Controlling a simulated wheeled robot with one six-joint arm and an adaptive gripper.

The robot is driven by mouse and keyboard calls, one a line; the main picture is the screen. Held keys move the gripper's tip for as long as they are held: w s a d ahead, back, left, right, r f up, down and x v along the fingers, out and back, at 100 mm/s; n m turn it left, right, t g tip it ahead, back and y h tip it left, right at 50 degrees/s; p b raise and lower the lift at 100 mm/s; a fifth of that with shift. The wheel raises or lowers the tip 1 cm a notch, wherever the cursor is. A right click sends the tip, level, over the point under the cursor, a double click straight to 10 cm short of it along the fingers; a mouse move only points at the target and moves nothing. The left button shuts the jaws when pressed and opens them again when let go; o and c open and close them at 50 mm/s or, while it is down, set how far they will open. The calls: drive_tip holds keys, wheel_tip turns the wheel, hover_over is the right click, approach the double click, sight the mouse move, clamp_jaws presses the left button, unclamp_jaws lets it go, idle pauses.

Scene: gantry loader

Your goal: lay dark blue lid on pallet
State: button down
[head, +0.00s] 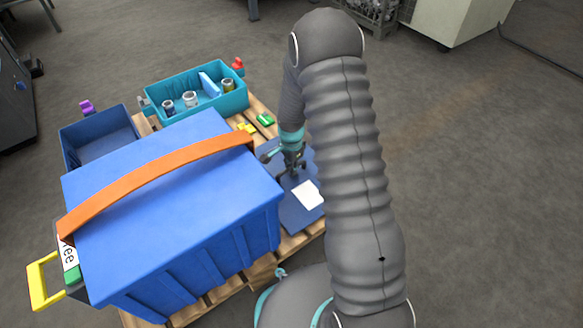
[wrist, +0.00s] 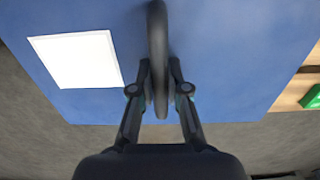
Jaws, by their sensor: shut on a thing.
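The dark blue lid (head: 290,208), flat with a white label (head: 307,195), is at the right side of the wooden pallet (head: 297,243). My gripper (head: 292,168) is above the lid. In the wrist view the lid (wrist: 220,50) fills most of the picture, and my gripper (wrist: 160,92) is shut on its dark upright handle (wrist: 157,45). The lid looks roughly level, with one edge against grey floor. I cannot tell whether it touches the pallet. My arm hides part of the lid in the head view.
A large blue crate (head: 215,255) with an orange strap (head: 150,180) stands left of the lid, very close to it. A teal bin (head: 215,105) with cans and a dark blue bin (head: 115,140) are behind. Small green (head: 265,120) and yellow (head: 247,128) pieces lie on the pallet.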

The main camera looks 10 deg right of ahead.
drive_tip(key=shift+f, duration=0.4)
drive_tip(key=c, duration=1.1)
unclamp_jaws()
wheel_tip(320, 180, up, 12)
drive_tip(key=shift+r, duration=0.1)
